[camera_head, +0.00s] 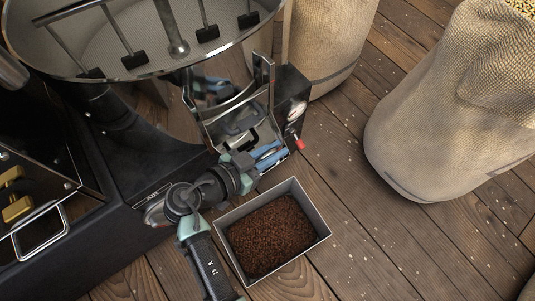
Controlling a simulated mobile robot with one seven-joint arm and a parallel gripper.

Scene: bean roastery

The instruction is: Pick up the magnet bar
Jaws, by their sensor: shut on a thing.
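My gripper (270,156) is at the lower mouth of the polished metal chute (232,108), under the big round pan. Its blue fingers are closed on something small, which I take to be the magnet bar. The fingers hide most of it, and its outline cannot be told from the shiny chute and its reflections. I cannot tell whether it still touches the chute. My arm reaches up to there from the bottom of the picture.
A metal bin (322,238) of brown grounds stands on the plank floor just below my gripper. A red-tipped lever (299,144) is close to its right. Burlap sacks (440,115) stand behind and right. Floor between bin and right sack is clear.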

